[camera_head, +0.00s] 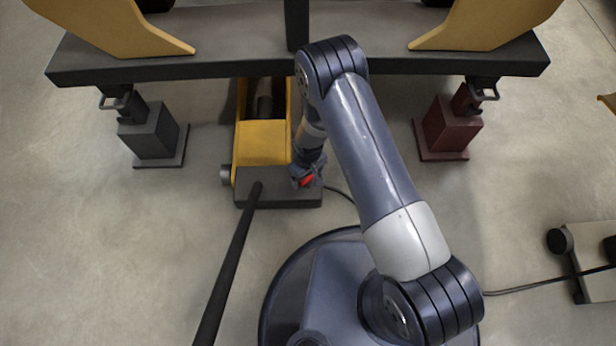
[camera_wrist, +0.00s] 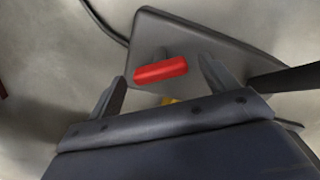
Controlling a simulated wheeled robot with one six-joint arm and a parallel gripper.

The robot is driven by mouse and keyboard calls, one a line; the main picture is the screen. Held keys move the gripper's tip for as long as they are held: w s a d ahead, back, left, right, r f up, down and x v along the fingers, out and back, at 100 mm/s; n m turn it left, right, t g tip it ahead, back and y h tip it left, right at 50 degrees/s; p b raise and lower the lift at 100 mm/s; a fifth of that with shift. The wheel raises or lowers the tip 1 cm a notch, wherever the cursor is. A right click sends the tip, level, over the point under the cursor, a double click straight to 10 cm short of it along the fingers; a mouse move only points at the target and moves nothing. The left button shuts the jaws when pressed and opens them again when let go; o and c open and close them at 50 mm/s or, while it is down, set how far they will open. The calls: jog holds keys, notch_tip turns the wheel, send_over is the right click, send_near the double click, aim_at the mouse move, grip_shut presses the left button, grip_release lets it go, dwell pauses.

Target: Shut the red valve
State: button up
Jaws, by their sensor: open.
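The red valve (camera_head: 306,181) is a small red bar handle on the dark end plate (camera_head: 262,190) of a yellow jack (camera_head: 262,143). In the wrist view the red valve (camera_wrist: 160,71) lies ahead of my gripper, crosswise and slightly tilted, on the grey plate (camera_wrist: 185,35). My gripper (camera_head: 304,172) is above the plate's right end in the head view. In the wrist view my gripper (camera_wrist: 160,85) is open, with one finger to the left and one to the right of the red bar. I see no clear contact between fingers and valve.
A long black lever (camera_head: 232,262) rises from the plate toward the front left. A dark beam (camera_head: 200,62) spans the back. A grey stand (camera_head: 152,132) is left and a dark red stand (camera_head: 447,128) right. A cable (camera_head: 530,285) crosses the floor at right.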

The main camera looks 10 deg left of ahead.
jog(key=shift+f, duration=0.3)
jog(key=shift+c, duration=0.4)
jog(key=c, duration=0.9)
